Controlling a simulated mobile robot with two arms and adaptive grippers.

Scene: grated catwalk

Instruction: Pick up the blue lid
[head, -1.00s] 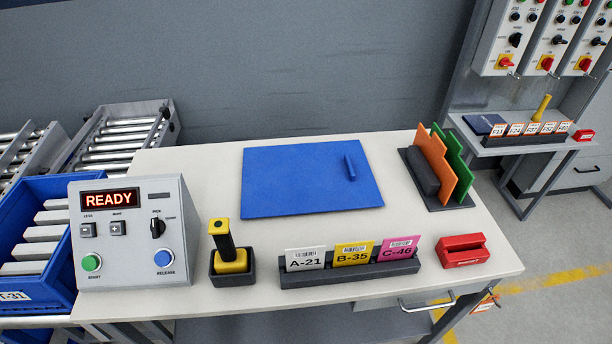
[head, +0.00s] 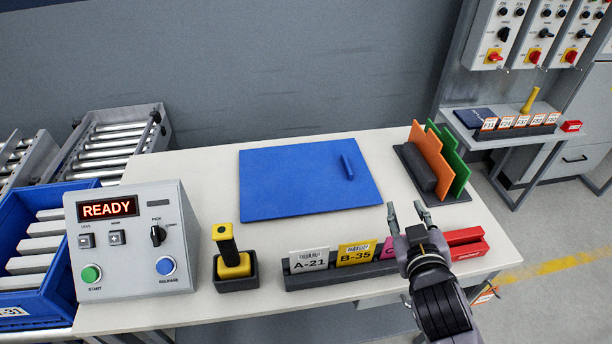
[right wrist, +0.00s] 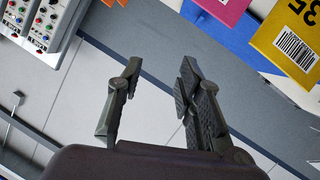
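The blue lid (head: 300,182) is a flat rectangular panel with a small raised bar handle (head: 348,166) near its right side. It lies on the white table. My right gripper (head: 407,207) is open and empty, in front of and to the right of the lid, above the label holder, apart from the lid. In the right wrist view its two fingers (right wrist: 158,85) are spread with nothing between them, and a blue patch, likely the lid, shows at the top. My left gripper is not in view.
A label holder (head: 300,282) with tags, a yellow-handled tool (head: 226,250) in a dark holder and a READY control box (head: 128,270) line the front. A rack with orange and green plates (head: 431,160) stands right of the lid. A red block (head: 468,250) is partly hidden by my gripper.

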